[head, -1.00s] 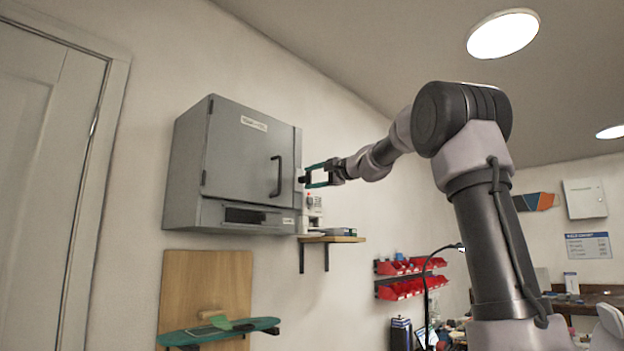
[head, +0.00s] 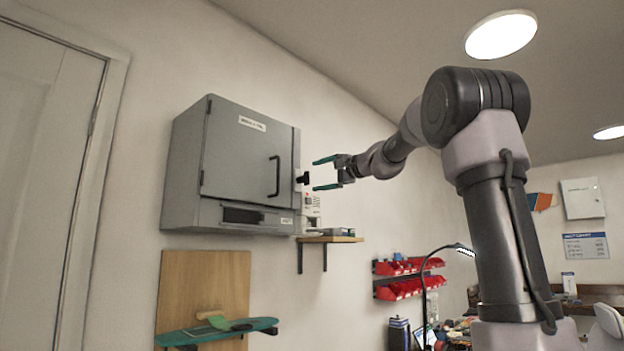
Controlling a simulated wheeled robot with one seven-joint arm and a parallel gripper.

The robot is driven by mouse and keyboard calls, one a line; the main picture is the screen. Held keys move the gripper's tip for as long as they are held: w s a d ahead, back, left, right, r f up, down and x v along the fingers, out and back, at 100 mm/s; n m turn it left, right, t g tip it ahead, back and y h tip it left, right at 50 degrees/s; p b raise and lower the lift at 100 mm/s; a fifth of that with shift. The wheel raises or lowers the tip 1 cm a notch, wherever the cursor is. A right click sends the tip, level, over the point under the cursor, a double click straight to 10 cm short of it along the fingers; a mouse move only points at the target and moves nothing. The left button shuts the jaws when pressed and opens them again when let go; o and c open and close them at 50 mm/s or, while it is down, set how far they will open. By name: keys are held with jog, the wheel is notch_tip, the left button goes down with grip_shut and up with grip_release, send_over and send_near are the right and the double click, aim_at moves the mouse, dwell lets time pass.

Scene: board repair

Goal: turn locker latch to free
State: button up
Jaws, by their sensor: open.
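The grey locker (head: 238,165) hangs on the wall with its door closed and a black bar handle (head: 274,177) on the door. The latch (head: 303,178) is a small black knob that sticks out at the locker's right edge. Its exact turn angle is too small to read. My gripper (head: 318,174) has green-edged fingers, spread open one above the other. The fingertips are just right of the latch and apart from it, with nothing between them.
A small wooden shelf (head: 330,239) with a few items sits below right of the locker. A wooden panel (head: 203,280) and a teal board (head: 218,332) are below it. Red bins (head: 411,287) hang farther right. The space right of the latch holds only my arm.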

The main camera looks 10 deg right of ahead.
jog(key=v, duration=0.6)
jog(key=shift+s+d, duration=0.25)
jog(key=shift+f, duration=0.1)
jog(key=s+a+f+n+g+h, duration=0.1)
jog(key=s+a+f+g+h, duration=0.1)
jog(key=s+f, duration=0.55)
jog(key=s+a+f+n+g+h, duration=0.1)
jog(key=s+a+f+n+g, duration=0.15)
jog(key=s+f, duration=0.5)
jog(key=s+d+f+n+g+h, duration=0.1)
jog(key=s+f+h, duration=0.1)
jog(key=s+f, duration=0.5)
jog(key=s+d+f+n+g+h, duration=0.2)
jog(key=s+f, duration=0.6)
jog(key=f, duration=0.4)
jog(key=shift+d+f+h, duration=0.25)
jog(key=shift+f+h, duration=0.05)
jog(key=shift+h, duration=0.5)
